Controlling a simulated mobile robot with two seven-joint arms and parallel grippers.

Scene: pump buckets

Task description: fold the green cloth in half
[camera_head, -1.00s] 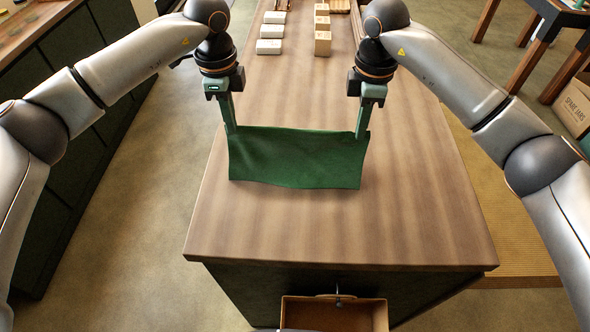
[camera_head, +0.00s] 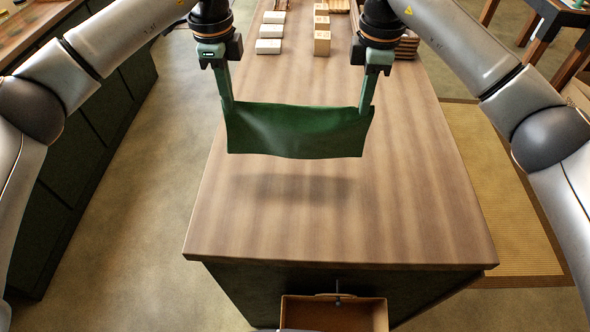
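The green cloth (camera_head: 296,132) hangs between my two grippers, clear of the wooden table (camera_head: 330,220), with a soft shadow on the wood below it. My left gripper (camera_head: 229,110) is shut on its upper left corner. My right gripper (camera_head: 364,110) is shut on its upper right corner. The top edge sags slightly between them and the lower edge hangs free. The side of the cloth facing away is hidden.
White blocks (camera_head: 269,46) and wooden blocks (camera_head: 322,43) stand in rows farther back on the table. An open drawer or box (camera_head: 334,314) is at the table's front. The front tabletop is clear.

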